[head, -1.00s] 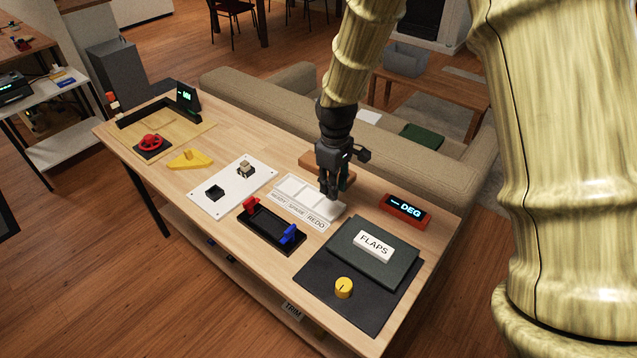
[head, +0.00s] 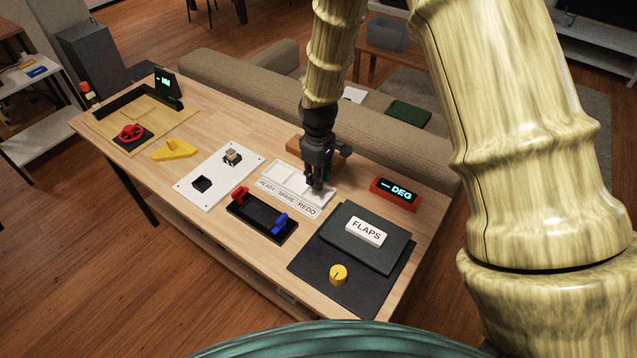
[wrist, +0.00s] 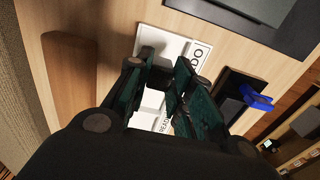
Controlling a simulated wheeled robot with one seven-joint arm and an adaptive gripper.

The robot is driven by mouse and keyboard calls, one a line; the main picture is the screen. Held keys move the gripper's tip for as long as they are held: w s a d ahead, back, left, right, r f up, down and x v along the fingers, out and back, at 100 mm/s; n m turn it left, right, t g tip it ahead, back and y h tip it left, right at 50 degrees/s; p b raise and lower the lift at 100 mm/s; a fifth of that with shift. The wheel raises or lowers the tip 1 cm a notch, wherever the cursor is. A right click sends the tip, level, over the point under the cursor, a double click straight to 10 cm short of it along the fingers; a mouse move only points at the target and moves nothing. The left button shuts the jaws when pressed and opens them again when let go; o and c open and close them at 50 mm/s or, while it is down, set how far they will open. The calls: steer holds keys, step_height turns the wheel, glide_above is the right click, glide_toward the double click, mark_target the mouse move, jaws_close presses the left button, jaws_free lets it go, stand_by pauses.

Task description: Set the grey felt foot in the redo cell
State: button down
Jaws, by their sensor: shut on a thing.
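The white cell tray (head: 273,168) lies mid-table, with labels READY, SPARE and REDO along its front. The redo cell (head: 326,197) is at its right end, behind the REDO label (head: 307,210). My gripper (head: 317,189) points down at that cell, its fingertips low over or inside it; contact cannot be told. It is shut on the small grey felt foot, which the fingers hide in both views. In the wrist view my gripper (wrist: 166,64) has its dark green fingers close together over the tray (wrist: 150,38), covering part of the label strip.
A black tray (head: 260,214) with a red and a blue lever stands in front. A red DEG display (head: 395,194) is to the right, and the dark FLAPS panel (head: 345,245) at front right. A brown block (head: 298,146) lies behind the gripper. A white plate (head: 210,190) is left.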

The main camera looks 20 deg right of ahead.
steer(key=shift+w+f+p, duration=0.1)
steer(key=shift+f+p, duration=0.25)
steer(key=shift+f, duration=1.45)
steer(key=shift+f, duration=0.1)
steer(key=c, duration=1.3)
jaws_free()
steer(key=shift+o, duration=0.2)
steer(key=shift+r+b, duration=1.4)
steer(key=shift+r, duration=4.7)
